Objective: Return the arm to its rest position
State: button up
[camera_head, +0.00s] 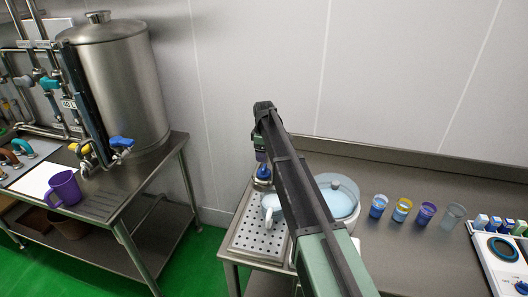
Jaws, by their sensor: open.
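My arm (318,215) reaches up and away from the bottom right, over the steel table, and bends down at its far end. My gripper (261,157) hangs there, small and partly hidden by the arm, pointing down. It is open. Just below it is a blue-topped item (263,173) at the back of the table. I cannot tell whether they touch.
A clear bowl or lidded vessel (343,196) stands behind the arm, beside a perforated drain tray (258,236). Several coloured cups (378,206) and a white device (501,262) stand right. Left is another table with a steel tank (117,80) and a purple mug (65,188).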

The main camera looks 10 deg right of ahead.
notch_tip(320, 180, up, 3)
jog(key=shift+p, duration=0.6)
jog(key=s+f+m+b, duration=0.1)
jog(key=s+m, duration=0.5)
jog(key=s, duration=1.3)
jog(key=s+f+m+b, duration=0.1)
jog(key=s+m, duration=0.5)
jog(key=s, duration=1.3)
jog(key=shift+s+a+f+m, duration=0.25)
jog(key=shift+s+m, duration=0.05)
jog(key=shift+s, duration=0.05)
